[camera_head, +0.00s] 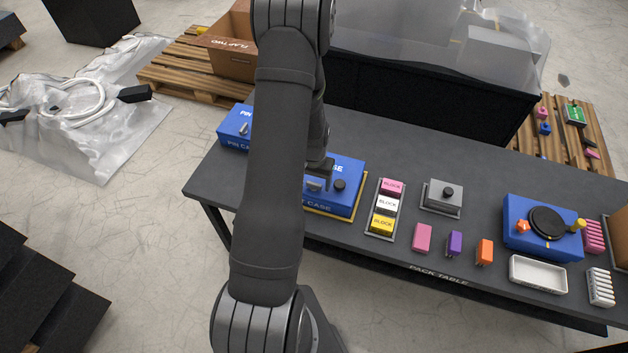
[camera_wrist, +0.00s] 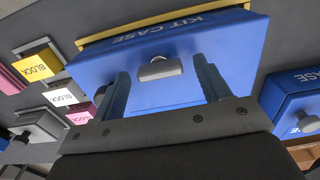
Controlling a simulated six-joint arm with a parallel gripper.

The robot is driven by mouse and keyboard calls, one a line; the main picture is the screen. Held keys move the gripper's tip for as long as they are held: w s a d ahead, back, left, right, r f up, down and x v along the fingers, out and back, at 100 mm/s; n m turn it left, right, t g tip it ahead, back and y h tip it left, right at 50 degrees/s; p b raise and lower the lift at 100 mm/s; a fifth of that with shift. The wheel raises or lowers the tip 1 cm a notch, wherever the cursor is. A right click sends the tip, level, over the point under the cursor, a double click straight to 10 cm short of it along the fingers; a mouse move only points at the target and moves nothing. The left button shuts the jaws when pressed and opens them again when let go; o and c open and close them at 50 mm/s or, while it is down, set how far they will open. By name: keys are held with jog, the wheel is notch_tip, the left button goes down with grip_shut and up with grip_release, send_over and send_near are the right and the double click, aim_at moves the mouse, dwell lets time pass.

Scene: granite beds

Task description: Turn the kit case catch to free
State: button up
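The blue kit case (camera_head: 350,203) sits on the dark table, partly hidden by my arm in the head view. It fills the middle of the wrist view (camera_wrist: 220,32), with its label upside down. Its grey catch (camera_wrist: 158,69) is a rounded bar near the case's edge, and it shows small in the head view (camera_head: 314,184). A dark round knob (camera_head: 340,185) stands to its right on the lid. My gripper (camera_wrist: 160,72) is open over the lid, with one finger on either side of the catch and visible gaps to both. The head view mostly hides the fingers.
A tray (camera_head: 370,232) of pink, white and yellow blocks lies right of the case. A grey box with a knob (camera_head: 443,193) stands beyond it. Another blue case (camera_head: 232,127) is at the left, partly behind my arm. The table's front edge is close to the kit case.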

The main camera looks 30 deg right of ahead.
aim_at(314, 184)
notch_tip(314, 184, up, 18)
jog(key=shift+f, duration=0.25)
dwell(0.6)
jog(key=shift+f, duration=0.1)
notch_tip(314, 184, down, 17)
jog(key=shift+f, duration=0.15)
dwell(0.8)
dwell(0.3)
